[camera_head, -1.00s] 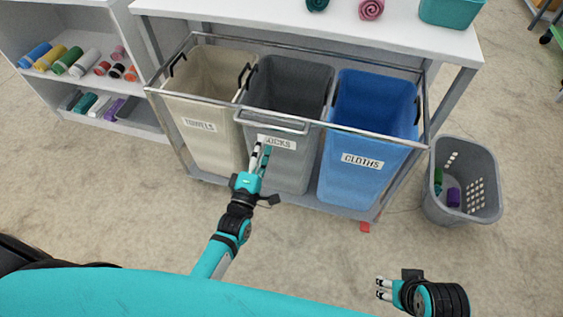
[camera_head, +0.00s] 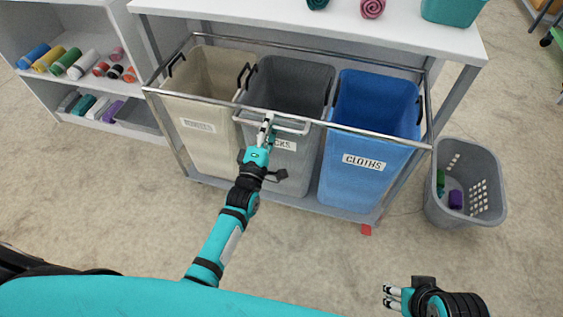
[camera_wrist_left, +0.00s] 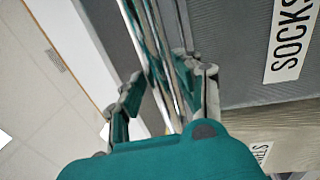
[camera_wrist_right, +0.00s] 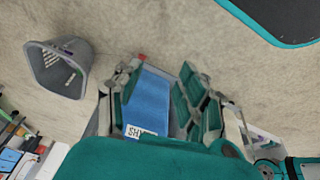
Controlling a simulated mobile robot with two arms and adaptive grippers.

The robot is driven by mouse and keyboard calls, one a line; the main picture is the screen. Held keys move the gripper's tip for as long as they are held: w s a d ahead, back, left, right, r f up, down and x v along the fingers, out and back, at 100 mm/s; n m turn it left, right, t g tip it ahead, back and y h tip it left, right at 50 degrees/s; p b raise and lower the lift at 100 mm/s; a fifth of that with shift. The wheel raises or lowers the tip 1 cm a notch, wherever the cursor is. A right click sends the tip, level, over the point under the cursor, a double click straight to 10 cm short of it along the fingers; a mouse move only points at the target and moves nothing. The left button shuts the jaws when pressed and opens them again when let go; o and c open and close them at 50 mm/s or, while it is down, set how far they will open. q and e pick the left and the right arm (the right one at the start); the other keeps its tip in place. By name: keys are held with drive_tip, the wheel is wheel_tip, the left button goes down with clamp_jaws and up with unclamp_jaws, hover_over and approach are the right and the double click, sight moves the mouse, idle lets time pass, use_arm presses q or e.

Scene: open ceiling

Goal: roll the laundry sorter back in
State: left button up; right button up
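The laundry sorter is a chrome-railed frame (camera_head: 392,138) on a low grey base, holding a beige towels bin (camera_head: 205,142), a grey socks bin (camera_head: 300,165) and a blue cloths bin (camera_head: 362,135). It stands out in front of the white-topped table, its back part under it. A handle (camera_head: 293,130) juts from the front rail before the socks bin. My left gripper (camera_head: 268,130) is at this handle. In the left wrist view, its fingers (camera_wrist_left: 163,95) are apart with chrome bars running between them. My right gripper (camera_head: 388,297) is open and empty, low at the right.
A grey basket (camera_head: 464,185) with a few rolls stands on the floor close to the sorter's right. White shelves (camera_head: 75,85) with colored rolls stand at the left. The table (camera_head: 300,22) carries rolls and a teal bin. A red part (camera_head: 366,230) shows under the sorter's front right corner.

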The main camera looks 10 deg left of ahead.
sight(275, 112)
use_arm(q)
clamp_jaws()
drive_tip(key=shift+w+f+b, duration=0.15)
drive_tip(key=shift+w+b, duration=0.95)
drive_tip(key=shift+w, duration=1.2)
drive_tip(key=shift+w+d, duration=0.1)
drive_tip(key=shift+w, duration=0.55)
use_arm(e)
drive_tip(key=w+a+r+t+y, duration=0.1)
drive_tip(key=w+a+r+t, duration=0.1)
drive_tip(key=w+t, duration=0.3)
drive_tip(key=shift+w+a+r, duration=0.15)
drive_tip(key=shift+w+a, duration=0.25)
drive_tip(key=shift+w, duration=1.5)
use_arm(q)
drive_tip(key=shift+b, duration=0.3)
